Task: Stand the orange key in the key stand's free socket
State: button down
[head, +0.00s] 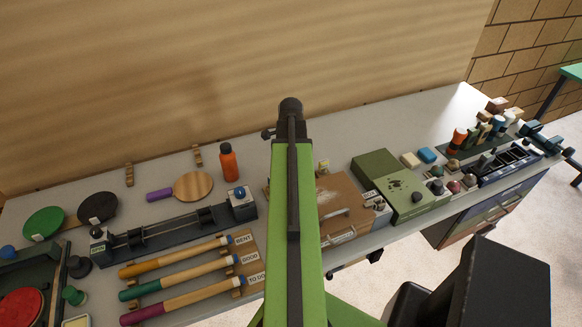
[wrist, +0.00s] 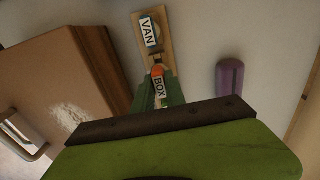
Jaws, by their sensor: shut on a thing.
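My gripper (wrist: 160,92) shows in the wrist view, its green fingers closed on the orange key (wrist: 157,71). Only the key's rounded orange top shows; its lower part is hidden between the fingers. The wooden key stand (wrist: 166,20) lies just beyond, with a white VAN label and a brownish fitting below it. A BOX label shows between the fingers, close to the key. I cannot tell whether the key is above the stand or touching it. In the head view my arm hides the gripper and key; a small pale part beside it (head: 323,167) may be the stand.
A brown wooden box (wrist: 60,85) with a handle stands left of the gripper in the wrist view; a purple rounded piece (wrist: 230,77) lies right. In the head view, an orange bottle (head: 229,163) and a green case (head: 392,185) flank my arm on the crowded bench.

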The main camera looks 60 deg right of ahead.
jog(key=shift+f+b, duration=1.1)
jog(key=shift+f, duration=0.05)
dwell(0.3)
dwell(0.4)
jog(key=c, duration=1.3)
grip_release()
jog(key=shift+r, duration=0.1)
jog(key=shift+r+p, duration=4.5)
jog(key=shift+p, duration=0.1)
jog(key=shift+f, duration=0.1)
